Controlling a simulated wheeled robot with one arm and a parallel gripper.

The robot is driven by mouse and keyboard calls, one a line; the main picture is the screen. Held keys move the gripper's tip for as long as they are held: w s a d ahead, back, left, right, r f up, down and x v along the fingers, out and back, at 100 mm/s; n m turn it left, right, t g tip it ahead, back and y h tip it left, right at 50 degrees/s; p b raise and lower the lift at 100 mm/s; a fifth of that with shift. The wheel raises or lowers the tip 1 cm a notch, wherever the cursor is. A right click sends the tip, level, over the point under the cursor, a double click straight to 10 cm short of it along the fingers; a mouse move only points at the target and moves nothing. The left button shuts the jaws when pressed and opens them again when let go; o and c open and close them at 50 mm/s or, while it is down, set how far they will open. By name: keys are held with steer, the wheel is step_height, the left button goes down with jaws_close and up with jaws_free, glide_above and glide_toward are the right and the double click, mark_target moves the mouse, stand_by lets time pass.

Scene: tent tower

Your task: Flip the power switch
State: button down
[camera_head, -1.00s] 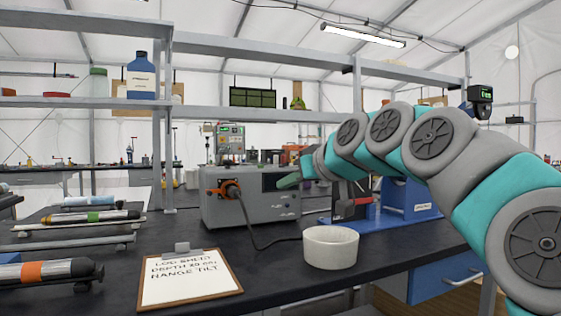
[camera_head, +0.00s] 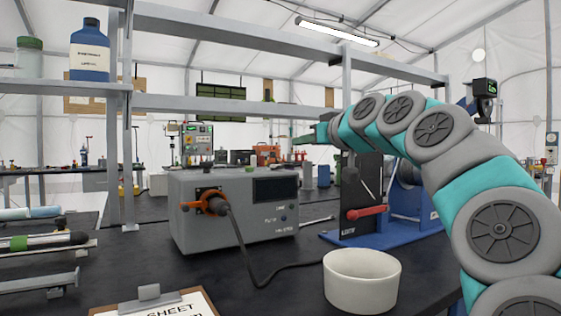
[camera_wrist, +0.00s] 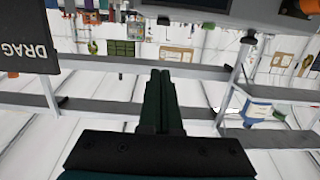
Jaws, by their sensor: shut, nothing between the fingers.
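My gripper (camera_head: 303,139) is shut and empty, above the right end of the box in the picture and left of the black panel. In the wrist view my gripper (camera_wrist: 160,74) shows its fingers together.
Shelf posts (camera_head: 128,140) stand behind. A panel reading DRAG (camera_wrist: 28,38) shows upside down in the wrist view.

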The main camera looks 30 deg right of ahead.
steer(key=p, duration=0.2)
glide_above(284, 172)
steer(key=w, duration=0.2)
steer(key=shift+w+d+f, duration=0.2)
steer(key=shift+d+f, duration=0.1)
steer(key=shift+f, duration=0.25)
steer(key=shift+w+f, duration=0.1)
steer(key=shift+w, duration=0.05)
steer(key=shift+s+d+f, duration=0.1)
steer(key=shift+s+f, duration=0.05)
steer(key=shift+s, duration=0.05)
steer(key=shift+s+f, duration=0.35)
steer(key=shift+f, duration=0.45)
steer(key=shift+s+f, duration=0.35)
steer(key=shift+f, duration=0.4)
steer(key=shift+f+b, duration=0.15)
steer(key=shift+b, duration=0.25)
